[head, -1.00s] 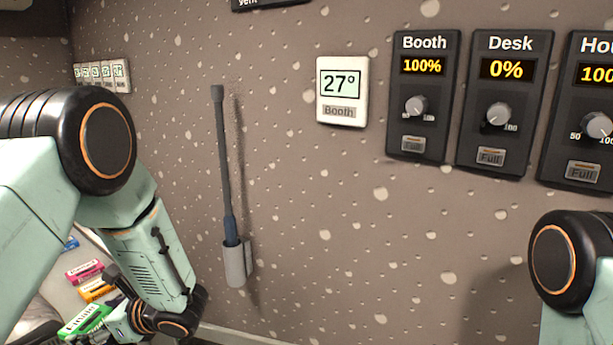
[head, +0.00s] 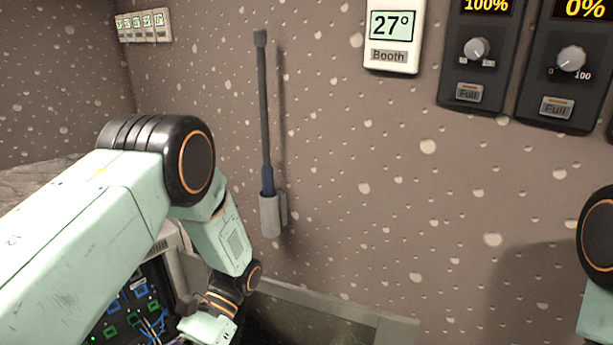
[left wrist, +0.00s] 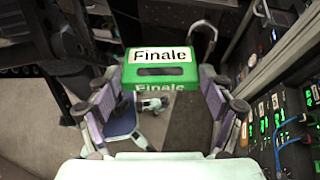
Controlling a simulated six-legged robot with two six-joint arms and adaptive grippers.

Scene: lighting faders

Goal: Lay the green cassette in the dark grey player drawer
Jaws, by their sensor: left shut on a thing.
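The green cassette (left wrist: 165,72), with a white label reading "Finale", sits between the fingers of my left gripper (left wrist: 160,82) in the left wrist view. The gripper is shut on it, one finger at each end. In the head view my left gripper (head: 207,328) is at the bottom edge, and the cassette does not show there. I cannot make out the dark grey player drawer in either view. My right gripper is out of view; only part of my right arm shows at the right edge of the head view.
A dark equipment panel with green sockets and blue cables (head: 135,315) stands left of my left gripper in the head view. It also shows at the right of the left wrist view (left wrist: 290,120). A rod (head: 264,110) hangs on the wall.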

